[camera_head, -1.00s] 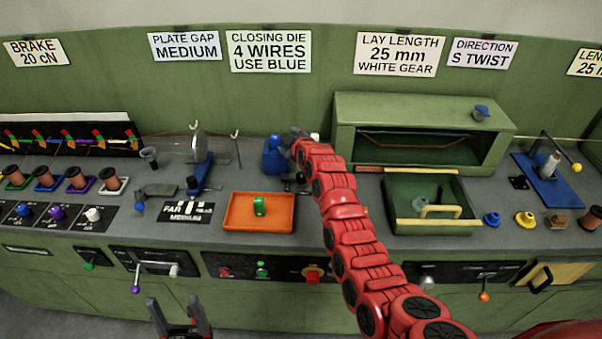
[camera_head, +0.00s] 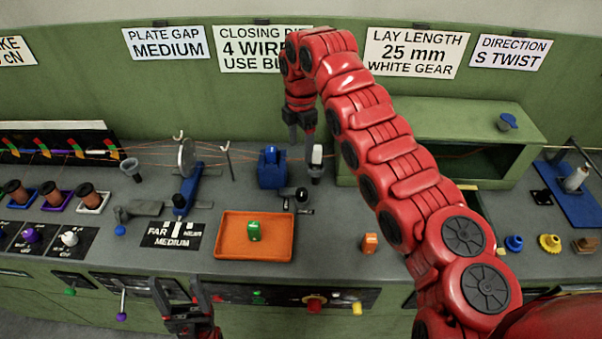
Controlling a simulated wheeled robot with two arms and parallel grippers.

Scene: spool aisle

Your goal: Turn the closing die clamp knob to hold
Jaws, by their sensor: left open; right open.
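The blue closing die block (camera_head: 271,174) stands on the grey bench below the "CLOSING DIE 4 WIRES USE BLUE" sign (camera_head: 262,48). A small black knob (camera_head: 301,194), which looks like the clamp knob, sits at its lower right beside a small black-and-white plate (camera_head: 304,209). I cannot read its setting. My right gripper (camera_head: 301,139) hangs above and behind the knob, fingers down, open and empty, apart from the knob. My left gripper (camera_head: 181,292) is open and empty low in the view, in front of the bench.
A dark cup with a white-topped item (camera_head: 316,160) stands close to the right gripper's fingers. An orange tray (camera_head: 225,246) holds a green piece (camera_head: 253,230). A green housing (camera_head: 420,115) stands to the right, partly behind my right arm. Wires run through a disc (camera_head: 187,157) at left.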

